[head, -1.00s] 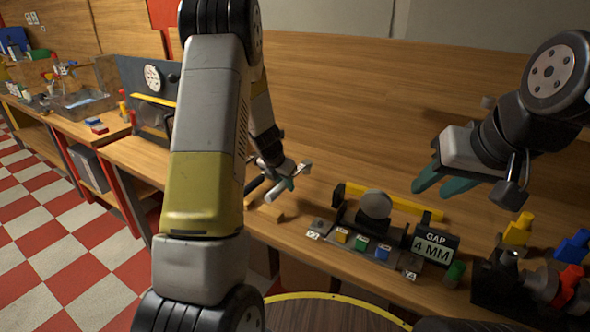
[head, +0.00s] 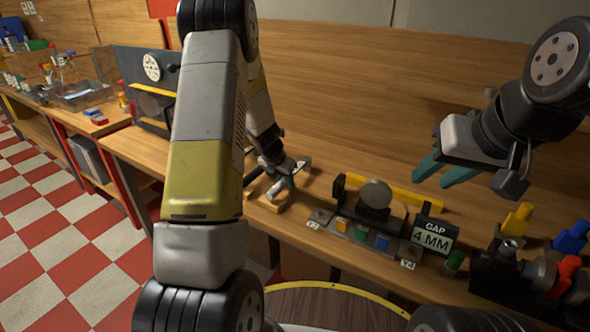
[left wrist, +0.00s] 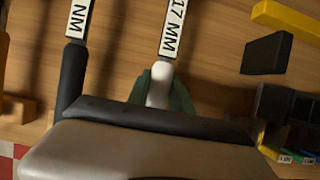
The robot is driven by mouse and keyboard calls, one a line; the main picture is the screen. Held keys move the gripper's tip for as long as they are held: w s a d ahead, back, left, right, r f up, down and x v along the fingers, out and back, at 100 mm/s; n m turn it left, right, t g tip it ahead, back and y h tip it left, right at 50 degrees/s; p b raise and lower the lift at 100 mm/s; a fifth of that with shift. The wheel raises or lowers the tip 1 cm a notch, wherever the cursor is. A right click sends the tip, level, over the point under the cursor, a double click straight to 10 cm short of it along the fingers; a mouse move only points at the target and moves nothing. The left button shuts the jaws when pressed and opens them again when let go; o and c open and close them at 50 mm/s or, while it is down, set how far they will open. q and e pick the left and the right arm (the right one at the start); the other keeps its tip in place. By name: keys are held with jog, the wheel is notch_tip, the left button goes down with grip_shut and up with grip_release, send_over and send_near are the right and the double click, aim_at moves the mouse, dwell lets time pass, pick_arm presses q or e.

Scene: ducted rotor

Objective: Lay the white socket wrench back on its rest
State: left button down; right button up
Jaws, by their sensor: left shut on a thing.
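The white socket wrench (head: 274,190) is in my left gripper (head: 287,182), low over the bench. In the left wrist view its white handle end (left wrist: 159,86) sits between the green fingers (left wrist: 160,92), and a "17 MM" label (left wrist: 173,25) lies in line with it. A wooden block (head: 268,204), apparently part of the rest, is just below the wrench in the head view. I cannot tell whether the wrench touches it. My right gripper (head: 445,173) is open and empty above the bench at the right.
A black-handled tool (left wrist: 72,75) with an "NM" label lies left of the wrench. A gauge stand with a yellow bar (head: 405,191) and a "GAP 4 MM" sign (head: 431,237) stands to the right. Bare bench lies behind these. Colored-handled fixtures (head: 518,222) fill the far right.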

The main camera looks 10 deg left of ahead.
pick_arm(q)
jog(key=shift+f, duration=0.15)
jog(key=c, duration=1.1)
grip_release()
jog(key=shift+o, duration=0.2)
jog(key=v, duration=0.7)
jog(key=s+d+r+m+h, duration=0.1)
jog(key=s+d+r+m, duration=0.2)
jog(key=s+r+m, duration=0.5)
jog(key=s+d+r+m+h, duration=0.1)
jog(key=s+d+r+m, duration=0.3)
jog(key=r+m, duration=0.55)
jog(key=s+r+m, duration=0.3)
jog(key=s+m, duration=0.4)
jog(key=s, duration=0.2)
jog(key=s+a+r+m+t+y, duration=0.1)
jog(key=s+r+m, duration=0.2)
jog(key=s+m, duration=0.5)
jog(key=shift+s+r+t, duration=0.25)
jog(key=shift+s+t, duration=0.05)
jog(key=shift+s, duration=0.35)
